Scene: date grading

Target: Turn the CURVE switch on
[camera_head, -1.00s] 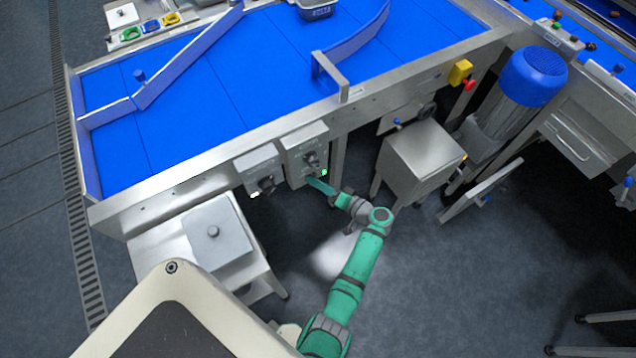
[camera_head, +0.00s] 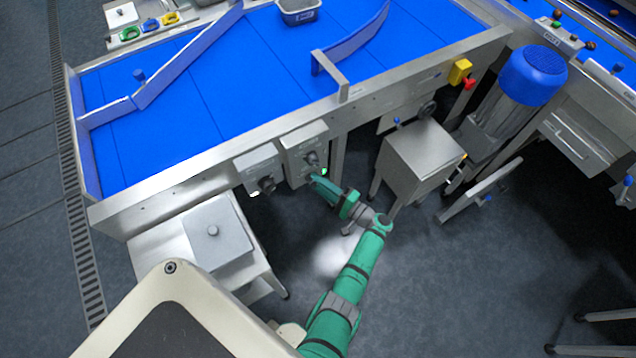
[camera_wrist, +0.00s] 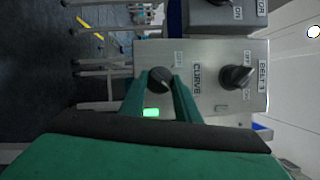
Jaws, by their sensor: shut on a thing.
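The CURVE switch (camera_wrist: 160,80) is a dark round knob on a grey metal control box (camera_wrist: 215,105); the wrist view shows it between my fingertips. My gripper (camera_wrist: 160,88) is shut on this knob, one finger on each side. A green lamp (camera_wrist: 151,112) glows beside the knob, between the fingers. The fingers cover part of the switch's markings, and I cannot read its exact setting. In the head view, my gripper (camera_head: 314,180) reaches the lower part of the same box (camera_head: 298,147) under the belt's edge.
A BELT 1 knob (camera_wrist: 237,76) sits on the same box, close to my fingers. A second control box (camera_head: 257,160) stands to its left. A blue belt (camera_head: 200,110) carries a grey tray (camera_head: 298,15). A steel cabinet (camera_head: 422,155) stands right of my arm.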

